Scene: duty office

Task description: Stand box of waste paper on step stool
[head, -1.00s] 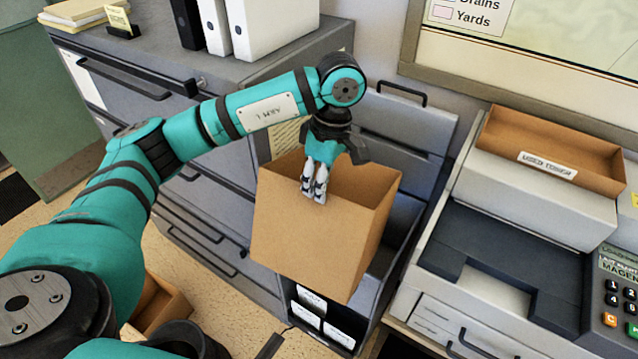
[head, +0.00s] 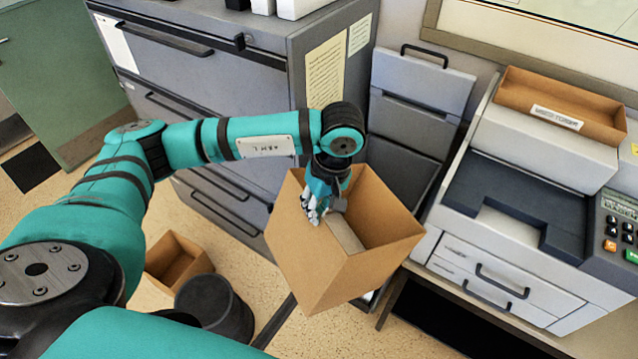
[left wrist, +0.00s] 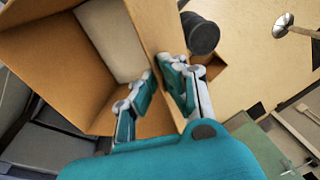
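The box of waste paper is an open brown cardboard box (head: 310,265), tilted and held up in the middle of the head view. A pale slab (head: 343,236) shows inside it. My left gripper (head: 314,212) is at its upper left wall. In the left wrist view the fingers (left wrist: 160,90) lie on both sides of the wall of the box (left wrist: 40,60), shut on it. A grey stepped unit with a black handle (head: 420,85) stands behind the box, its lower part hidden; I cannot tell whether it is the step stool. My right gripper is not in view.
A grey drawer cabinet (head: 240,90) stands behind my arm. A printer (head: 520,205) with a shallow cardboard tray (head: 560,105) on top is at right. A small open carton (head: 175,262) and a dark cylinder (head: 215,308) stand on the floor. Some floor is clear at lower middle.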

